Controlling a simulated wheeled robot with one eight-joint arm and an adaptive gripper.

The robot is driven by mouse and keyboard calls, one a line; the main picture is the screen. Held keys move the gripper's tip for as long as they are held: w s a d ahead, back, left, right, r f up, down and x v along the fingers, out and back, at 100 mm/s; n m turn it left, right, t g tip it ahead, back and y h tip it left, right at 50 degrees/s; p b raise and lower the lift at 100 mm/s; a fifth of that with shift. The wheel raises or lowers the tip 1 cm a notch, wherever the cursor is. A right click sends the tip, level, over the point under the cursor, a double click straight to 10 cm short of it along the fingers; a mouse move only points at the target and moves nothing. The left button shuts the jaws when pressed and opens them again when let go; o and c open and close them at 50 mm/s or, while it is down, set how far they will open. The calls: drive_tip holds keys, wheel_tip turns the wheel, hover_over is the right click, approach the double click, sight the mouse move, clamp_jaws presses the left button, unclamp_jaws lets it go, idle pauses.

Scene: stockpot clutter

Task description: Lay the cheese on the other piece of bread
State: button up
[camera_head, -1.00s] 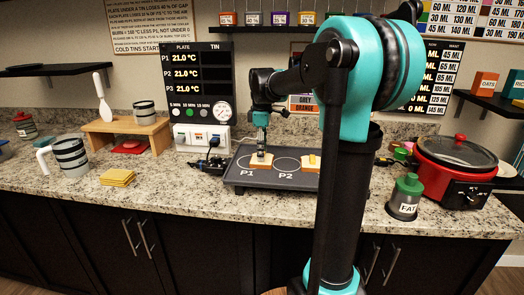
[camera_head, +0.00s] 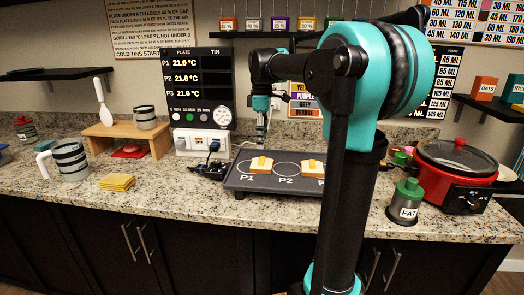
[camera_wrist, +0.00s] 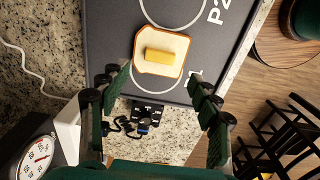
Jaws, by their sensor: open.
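A slice of bread (camera_head: 262,169) lies at the P1 ring of the dark plate (camera_head: 236,186), with a yellow block on it. In the wrist view this bread (camera_wrist: 141,70) lies flat with the yellow block (camera_wrist: 159,57) near its middle. A second bread slice (camera_head: 309,173) with a yellow piece on top lies near P2, partly hidden by my arm. A stack of yellow square slices (camera_head: 117,182) lies on the counter at left; I cannot tell which yellow item is the cheese. My gripper (camera_wrist: 160,78) is open and empty, above and behind the P1 bread.
A striped jug (camera_head: 70,159) and a wooden stand (camera_head: 130,135) are at left. A socket box (camera_head: 200,143) and dark gadget stand left of the plate. A FAT tin (camera_head: 404,207) and red cooker (camera_head: 455,175) are at right. The counter front left of the plate is clear.

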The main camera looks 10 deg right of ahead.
drive_tip(key=shift+r, duration=2.65)
